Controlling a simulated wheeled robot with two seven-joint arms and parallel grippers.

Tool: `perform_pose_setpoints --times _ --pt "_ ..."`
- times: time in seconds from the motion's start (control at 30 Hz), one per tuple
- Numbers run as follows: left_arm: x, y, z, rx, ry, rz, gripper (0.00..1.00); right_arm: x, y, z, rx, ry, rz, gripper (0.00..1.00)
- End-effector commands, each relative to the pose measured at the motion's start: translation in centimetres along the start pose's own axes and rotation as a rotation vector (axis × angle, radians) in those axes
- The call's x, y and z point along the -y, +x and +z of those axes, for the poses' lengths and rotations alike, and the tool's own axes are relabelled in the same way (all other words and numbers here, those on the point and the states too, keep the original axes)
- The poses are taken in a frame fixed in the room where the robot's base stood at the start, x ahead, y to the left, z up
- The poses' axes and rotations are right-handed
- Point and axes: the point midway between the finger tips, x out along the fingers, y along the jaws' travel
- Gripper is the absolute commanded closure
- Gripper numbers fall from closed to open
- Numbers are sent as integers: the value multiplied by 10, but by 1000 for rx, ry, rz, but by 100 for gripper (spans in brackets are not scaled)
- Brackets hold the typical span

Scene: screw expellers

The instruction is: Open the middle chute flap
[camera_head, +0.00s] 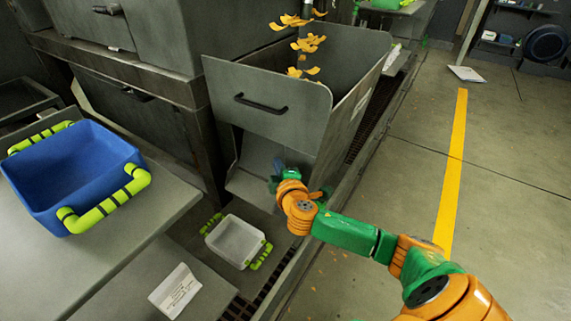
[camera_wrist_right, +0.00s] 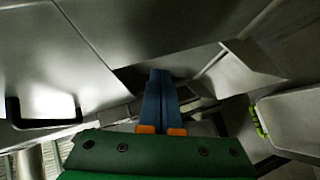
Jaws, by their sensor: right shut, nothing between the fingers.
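The chute flap (camera_head: 285,111) is a grey metal panel with a black bar handle (camera_head: 261,103), in the middle of the head view. It closes the front of a grey bin and leans slightly outward. A black handle (camera_wrist_right: 42,118) also shows at the left of the right wrist view. My right gripper (camera_head: 278,170) is below the flap and its handle, beside the lower chute opening. Its blue fingers (camera_wrist_right: 160,92) are together and empty in the wrist view, pointing under the grey panel. They are apart from the handle. My left gripper is not in view.
Orange flakes (camera_head: 308,43) fall into the bin behind the flap. A white crate with green handles (camera_head: 235,240) stands below the chute. A blue crate (camera_head: 72,170) sits on the left table. A paper sign (camera_head: 175,291) is at lower left.

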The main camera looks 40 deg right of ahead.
Motion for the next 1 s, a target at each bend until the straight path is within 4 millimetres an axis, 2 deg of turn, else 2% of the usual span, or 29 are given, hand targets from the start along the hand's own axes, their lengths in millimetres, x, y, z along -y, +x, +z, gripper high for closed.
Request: perform_pose_setpoints --times 0.1,0.23,0.67,0.87,1.0 --pt "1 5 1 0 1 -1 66 2 16 14 4 -4 0 100" --pt "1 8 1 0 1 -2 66 1 26 24 2 -3 0 100" --pt "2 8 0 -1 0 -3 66 0 31 29 0 -1 -1 100" --pt "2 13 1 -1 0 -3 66 -4 48 46 3 1 0 100" --pt "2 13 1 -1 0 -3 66 -5 50 49 1 -1 0 100"
